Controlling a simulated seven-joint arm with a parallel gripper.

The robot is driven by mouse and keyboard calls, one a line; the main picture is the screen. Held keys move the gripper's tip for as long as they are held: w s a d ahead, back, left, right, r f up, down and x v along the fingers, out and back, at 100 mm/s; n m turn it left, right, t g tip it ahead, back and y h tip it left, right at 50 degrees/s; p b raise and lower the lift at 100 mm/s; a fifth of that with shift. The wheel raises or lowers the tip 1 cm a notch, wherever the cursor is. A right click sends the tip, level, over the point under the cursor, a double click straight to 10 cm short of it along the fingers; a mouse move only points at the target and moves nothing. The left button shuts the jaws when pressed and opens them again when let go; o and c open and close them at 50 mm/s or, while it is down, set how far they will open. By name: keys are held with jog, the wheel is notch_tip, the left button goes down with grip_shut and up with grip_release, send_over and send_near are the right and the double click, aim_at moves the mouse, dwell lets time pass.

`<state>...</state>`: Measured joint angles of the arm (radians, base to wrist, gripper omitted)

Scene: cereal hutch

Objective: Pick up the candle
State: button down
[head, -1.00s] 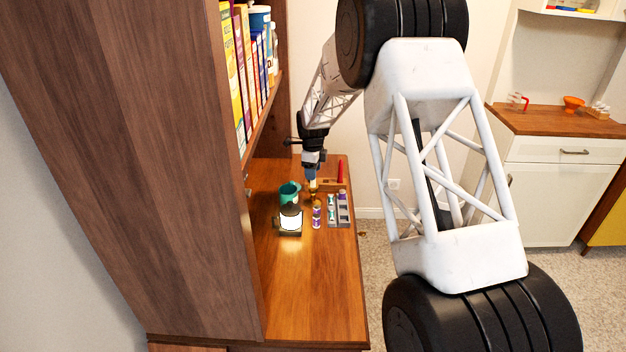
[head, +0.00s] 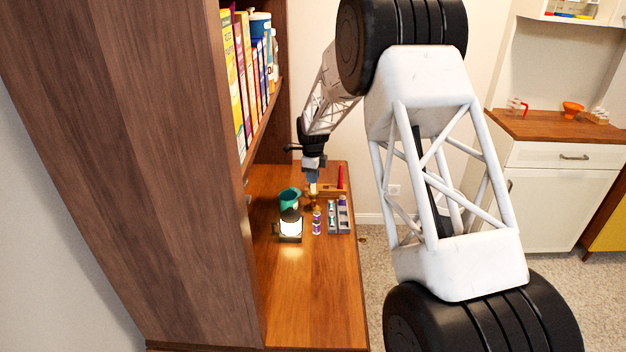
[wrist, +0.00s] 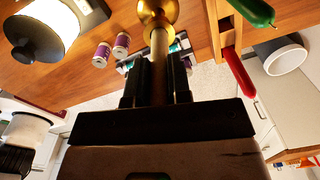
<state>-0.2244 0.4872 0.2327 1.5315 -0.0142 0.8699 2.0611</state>
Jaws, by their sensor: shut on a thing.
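The pale candle (wrist: 158,42) stands in a round brass holder (wrist: 157,12) at the top of the wrist view. My gripper (wrist: 158,62) is shut on the candle's shaft, one dark finger on each side. In the head view my gripper (head: 312,176) reaches down from above onto the candle (head: 313,188), toward the back of the wooden counter (head: 310,290). The candle looks upright there and is small in the picture. I cannot tell whether the holder touches the counter.
A glowing lantern (head: 290,228), a teal mug (head: 289,199), small purple-labelled bottles (head: 316,224) and a grey tray (head: 333,229) stand close by. A red stick-like thing (wrist: 238,72) is beside the candle. Shelved boxes (head: 240,85) line the hutch at left. The front counter is clear.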

notch_tip(320, 180, up, 4)
jog(key=shift+f, duration=0.15)
jog(key=s+d, duration=0.1)
jog(key=s, duration=0.6)
jog(key=s+d+r, duration=0.1)
jog(key=s+d, duration=0.1)
jog(key=s, duration=0.6)
jog(key=shift+s+d, duration=0.25)
jog(key=shift+s, duration=0.05)
jog(key=shift+w+r, duration=0.1)
jog(key=shift+w, duration=0.05)
dwell(0.5)
jog(key=w+d, duration=0.1)
jog(key=w, duration=2.3)
jog(key=shift+w+d, duration=0.2)
jog(key=shift+w, duration=0.1)
jog(key=shift+r, duration=0.1)
jog(key=shift+f, duration=0.2)
